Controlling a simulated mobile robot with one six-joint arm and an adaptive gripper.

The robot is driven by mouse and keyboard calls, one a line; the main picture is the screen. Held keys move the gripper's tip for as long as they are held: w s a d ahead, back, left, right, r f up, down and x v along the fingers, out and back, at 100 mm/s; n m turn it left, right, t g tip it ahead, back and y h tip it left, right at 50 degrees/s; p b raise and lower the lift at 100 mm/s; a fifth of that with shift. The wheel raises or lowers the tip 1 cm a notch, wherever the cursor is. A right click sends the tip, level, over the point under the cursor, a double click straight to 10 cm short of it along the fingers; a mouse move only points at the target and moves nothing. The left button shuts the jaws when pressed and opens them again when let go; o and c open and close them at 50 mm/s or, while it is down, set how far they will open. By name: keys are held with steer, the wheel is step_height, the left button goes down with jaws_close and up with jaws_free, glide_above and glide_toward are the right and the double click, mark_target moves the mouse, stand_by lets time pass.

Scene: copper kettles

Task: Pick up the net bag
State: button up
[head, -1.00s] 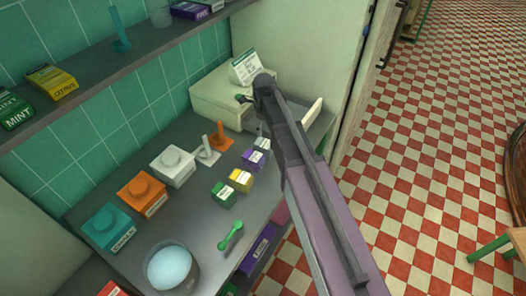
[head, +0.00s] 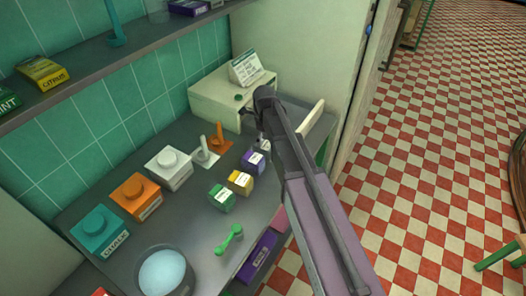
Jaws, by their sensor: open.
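I cannot make out a net bag in the head view. My gripper (head: 258,128) is at the far end of the counter, in front of the cream box (head: 213,92). It is open, small and partly hidden behind my arm. I see nothing held in it. A small purple box (head: 253,161) and a pale box beside it stand on the counter just below my gripper. My arm covers part of the counter's right side.
A shelf (head: 130,62) runs above.

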mark_target(264, 144)
steer(key=shift+f, duration=0.15)
step_height(264, 144, down, 5)
steer(key=b, duration=0.5)
steer(key=shift+w, duration=0.1)
stand_by(0.8)
steer(key=c, duration=0.9)
